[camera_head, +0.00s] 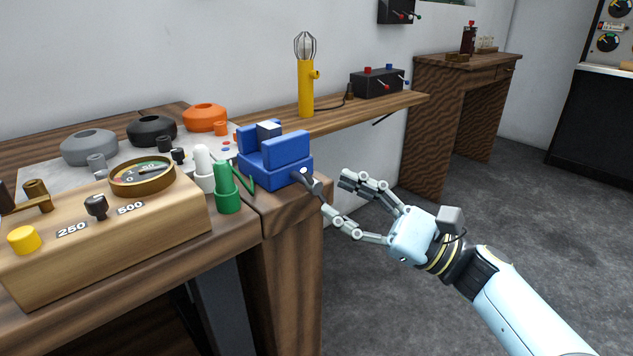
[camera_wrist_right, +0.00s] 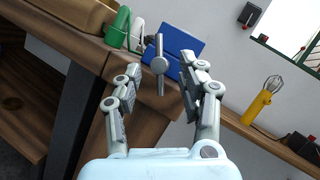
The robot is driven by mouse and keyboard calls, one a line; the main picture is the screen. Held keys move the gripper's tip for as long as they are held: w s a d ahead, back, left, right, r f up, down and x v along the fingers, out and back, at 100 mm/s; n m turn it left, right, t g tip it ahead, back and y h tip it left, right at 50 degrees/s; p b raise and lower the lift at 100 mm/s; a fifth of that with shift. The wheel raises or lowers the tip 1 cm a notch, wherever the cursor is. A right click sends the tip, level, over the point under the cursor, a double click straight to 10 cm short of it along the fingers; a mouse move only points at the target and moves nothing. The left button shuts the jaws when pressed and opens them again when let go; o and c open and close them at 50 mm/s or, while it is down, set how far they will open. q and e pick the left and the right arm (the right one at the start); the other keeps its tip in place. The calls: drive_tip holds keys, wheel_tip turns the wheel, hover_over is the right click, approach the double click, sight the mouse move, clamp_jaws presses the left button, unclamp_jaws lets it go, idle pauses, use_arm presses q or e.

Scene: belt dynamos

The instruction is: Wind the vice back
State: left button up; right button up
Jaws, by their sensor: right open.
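The blue vice (camera_head: 274,158) stands on the corner of the wooden bench, with a light block between its jaws. Its grey screw and crossbar handle (camera_head: 308,181) stick out toward my right gripper. My right gripper (camera_head: 335,190) is open just off the handle end, with its fingers pointing at it. In the right wrist view the handle (camera_wrist_right: 160,65) lies between and beyond the two open fingers (camera_wrist_right: 158,85), with the blue vice (camera_wrist_right: 182,45) behind. I see no contact between fingers and handle. My left gripper is out of view.
A wooden gauge box (camera_head: 110,240) with a yellow button and knobs stands on the bench, left of the vice. Green and white cylinders (camera_head: 228,190) stand close beside the vice. A yellow whisk-topped lamp (camera_head: 306,88) stands on the shelf behind. Open floor lies to the right.

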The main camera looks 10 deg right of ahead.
sight(317, 187)
drive_tip(key=x, duration=0.6)
drive_tip(key=shift+f, duration=0.1)
clamp_jaws()
drive_tip(key=shift+f, duration=0.1)
